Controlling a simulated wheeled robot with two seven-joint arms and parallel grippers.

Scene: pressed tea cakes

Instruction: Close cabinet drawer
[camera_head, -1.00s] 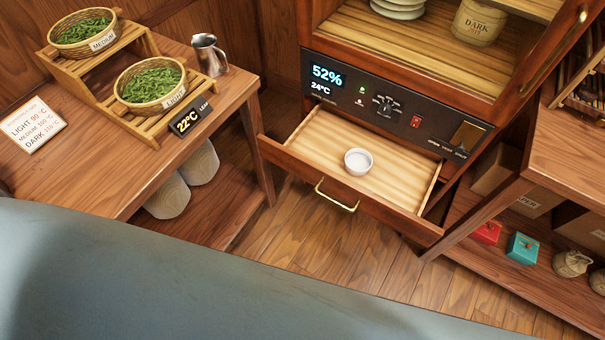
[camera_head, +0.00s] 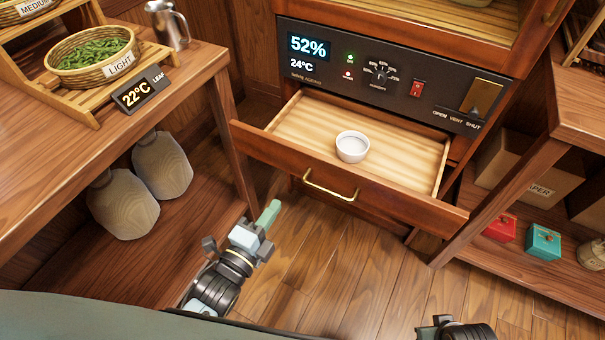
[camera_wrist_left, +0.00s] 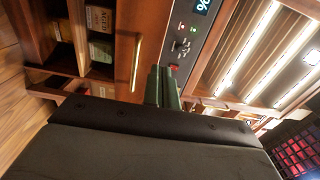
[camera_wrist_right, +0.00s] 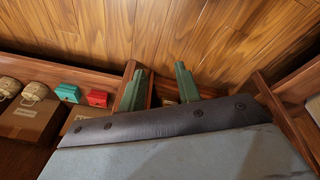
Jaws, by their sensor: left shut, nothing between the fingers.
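The cabinet drawer (camera_head: 410,203) is pulled out below the control panel, with its pale wooden inside showing. Its brass handle (camera_head: 330,187) is on the front board and also shows in the left wrist view (camera_wrist_left: 136,64). A small white bowl (camera_head: 352,147) sits in the drawer. My left gripper (camera_head: 269,214) is shut and empty, in front of and below the drawer's left part, apart from the handle in the head view. My right gripper (camera_wrist_right: 160,84) has its green fingers spread with nothing between them; in the head view only its wrist part shows at the bottom edge.
The cabinet's control panel (camera_head: 385,80) is above the drawer. A table (camera_head: 215,75) with a tea-leaf basket (camera_head: 75,66) stands left, with rounded containers on its lower shelf. A right shelf holds a red box (camera_head: 500,227) and a teal box (camera_head: 543,241). The floor before the drawer is clear.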

